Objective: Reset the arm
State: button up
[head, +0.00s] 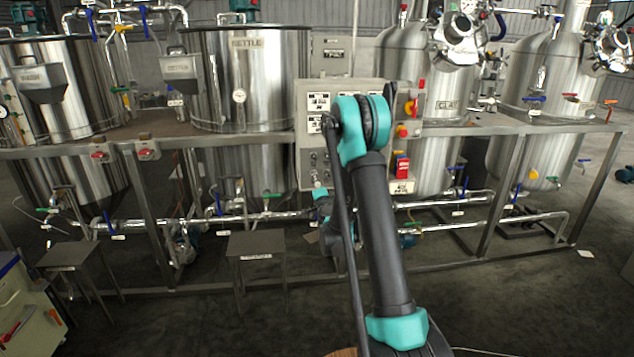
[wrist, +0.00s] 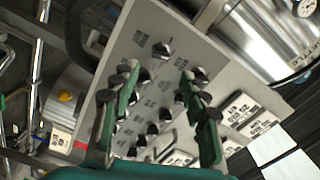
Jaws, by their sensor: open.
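My arm (head: 385,235) rises from the bottom of the head view to a teal elbow and bends down in front of the control panel. My gripper (wrist: 160,90) shows in the wrist view with its two green-and-dark fingers apart and nothing between them. It faces the grey control panel (wrist: 155,20), which has rows of black knobs and white labels. The panel looks tilted in the wrist view. I cannot tell the distance between the fingertips and the knobs. In the head view the control panel (head: 312,165) is partly covered by my arm, which also hides most of the gripper.
Large steel tanks, including the kettle (head: 250,85) and a right-hand tank (head: 545,90), stand behind a metal frame (head: 500,190). Pipes with coloured valves run low along it. Small stools (head: 257,243) and a cabinet (head: 28,310) stand in front. Floor at lower right is mostly clear.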

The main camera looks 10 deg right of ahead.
jog(key=shift+s, duration=0.35)
jog(key=s+a+r+n+g+y, duration=0.35)
jog(key=s+n, duration=0.25)
jog(key=s, duration=0.3)
jog(key=s+a+r+n+g+y, duration=0.25)
jog(key=s+a+n, duration=0.2)
jog(key=s, duration=0.45)
jog(key=s+d+f+n+g+h, duration=0.1)
jog(key=s+d+f, duration=0.3)
jog(key=s, duration=0.6)
jog(key=s+d+f+n+g+h, duration=0.1)
jog(key=s+d+f+g+h, duration=0.2)
jog(key=s, duration=0.7)
jog(key=s+d+f+n+g+h, duration=0.1)
jog(key=s+d+f+g+h, duration=0.1)
jog(key=s, duration=0.8)
notch_tip(320, 180, down, 3)
jog(key=d+g, duration=0.1)
jog(key=d, duration=0.1)
jog(key=shift+s+d+r+g, duration=0.15)
jog(key=shift+d+g, duration=0.15)
jog(key=shift+g, duration=0.1)
jog(key=shift+n, duration=0.25)
